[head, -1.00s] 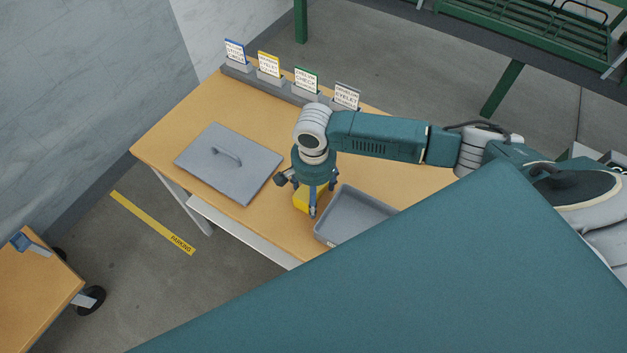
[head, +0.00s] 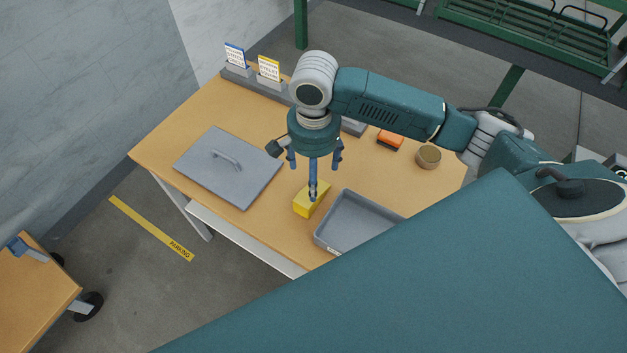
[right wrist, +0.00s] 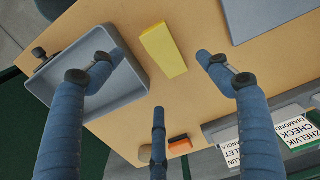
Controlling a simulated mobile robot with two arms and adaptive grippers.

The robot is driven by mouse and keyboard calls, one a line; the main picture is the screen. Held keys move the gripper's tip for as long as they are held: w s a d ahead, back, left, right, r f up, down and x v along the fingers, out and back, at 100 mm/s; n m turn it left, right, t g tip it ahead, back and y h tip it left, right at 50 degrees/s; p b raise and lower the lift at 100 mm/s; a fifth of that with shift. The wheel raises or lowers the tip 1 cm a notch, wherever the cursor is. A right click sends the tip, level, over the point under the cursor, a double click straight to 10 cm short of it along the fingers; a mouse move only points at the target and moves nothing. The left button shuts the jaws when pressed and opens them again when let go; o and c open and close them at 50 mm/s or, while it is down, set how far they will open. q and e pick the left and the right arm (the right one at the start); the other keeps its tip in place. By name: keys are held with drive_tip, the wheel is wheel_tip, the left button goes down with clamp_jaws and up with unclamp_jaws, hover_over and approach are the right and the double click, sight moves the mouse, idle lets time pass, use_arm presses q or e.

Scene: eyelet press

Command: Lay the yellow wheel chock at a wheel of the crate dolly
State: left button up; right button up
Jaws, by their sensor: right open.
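The yellow wheel chock (head: 309,202) lies on the wooden workbench (head: 390,174), between a grey lid and a grey tray. In the right wrist view the chock (right wrist: 163,50) is a plain yellow block, with a gap between it and the fingers. My right gripper (head: 314,178) is open and empty, fingers pointing down, above the chock. Its spread fingers also show in the right wrist view (right wrist: 154,78). My left gripper is not in view. A wheeled wooden-topped unit (head: 32,295) with a black caster (head: 88,306) stands at lower left; I cannot tell whether it is the crate dolly.
The grey tray (head: 323,238) is right of the chock, the grey lid (head: 228,168) left. A card rack (head: 240,76), an orange-black item (head: 390,139) and a round tan item (head: 428,156) are farther back. Yellow floor tape (head: 150,227) marks clear floor.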

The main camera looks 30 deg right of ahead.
sight(302, 204)
drive_tip(key=p, duration=0.5)
drive_tip(key=shift+s+f+p, duration=0.25)
drive_tip(key=shift+s+p, duration=0.1)
wheel_tip(302, 204, down, 6)
drive_tip(key=shift+w+d, duration=0.1)
drive_tip(key=shift+f+p, duration=0.45)
drive_tip(key=shift+f, duration=0.1)
drive_tip(key=f, duration=0.3)
drive_tip(key=f+p, duration=0.1)
drive_tip(key=shift+w+f, duration=0.2)
drive_tip(key=shift+w, duration=0.05)
drive_tip(key=shift+c, duration=0.3)
drive_tip(key=c, duration=1.5)
drive_tip(key=shift+c, duration=0.2)
